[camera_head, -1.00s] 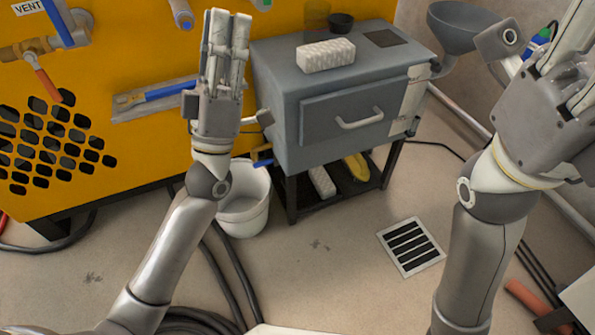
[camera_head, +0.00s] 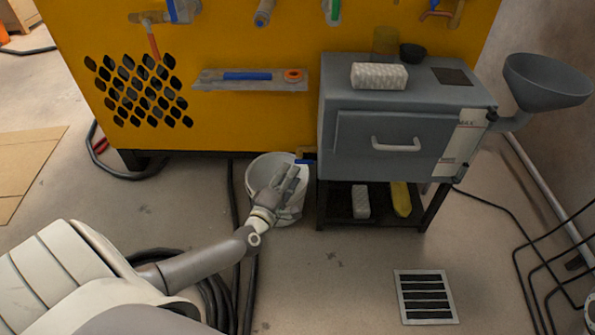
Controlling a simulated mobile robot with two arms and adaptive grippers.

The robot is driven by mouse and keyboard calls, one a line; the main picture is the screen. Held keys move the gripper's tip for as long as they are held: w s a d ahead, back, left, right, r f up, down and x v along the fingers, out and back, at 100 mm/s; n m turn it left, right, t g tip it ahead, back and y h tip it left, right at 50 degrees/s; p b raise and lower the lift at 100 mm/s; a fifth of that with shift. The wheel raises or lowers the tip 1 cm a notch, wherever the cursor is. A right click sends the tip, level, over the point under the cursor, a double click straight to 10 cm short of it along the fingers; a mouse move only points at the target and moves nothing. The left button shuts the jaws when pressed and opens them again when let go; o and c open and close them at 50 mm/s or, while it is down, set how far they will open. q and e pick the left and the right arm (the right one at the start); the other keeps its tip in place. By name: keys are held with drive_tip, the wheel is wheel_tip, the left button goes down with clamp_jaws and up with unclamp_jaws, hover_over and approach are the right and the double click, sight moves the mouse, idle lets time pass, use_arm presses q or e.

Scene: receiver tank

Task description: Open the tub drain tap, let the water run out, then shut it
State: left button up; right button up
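The tub is a grey box (camera_head: 358,160) on a dark stand beside the yellow machine. Its drain tap, a brass outlet with a blue lever (camera_head: 305,161), is low on the tub's left side. A white bucket (camera_head: 262,172) stands on the floor below and left of the tap. My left gripper (camera_head: 293,178) is in front of the bucket in the picture, just below and left of the blue lever. Its two fingers look parted and empty. I cannot tell whether they touch the lever. Water flow is not visible. My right gripper is out of view.
A white textured block (camera_head: 380,76) and a dark cup (camera_head: 412,53) sit on the tub. A grey funnel (camera_head: 545,82) projects at right. A yellow item (camera_head: 401,198) lies on the lower shelf. Black hoses run along the floor; a floor grate (camera_head: 425,297) lies ahead right.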

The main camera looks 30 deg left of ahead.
sight(304, 162)
use_arm(q)
drive_tip(key=w, duration=0.1)
drive_tip(key=w+b, duration=0.1)
drive_tip(key=w, duration=0.2)
drive_tip(key=shift+w+a, duration=0.3)
clamp_jaws()
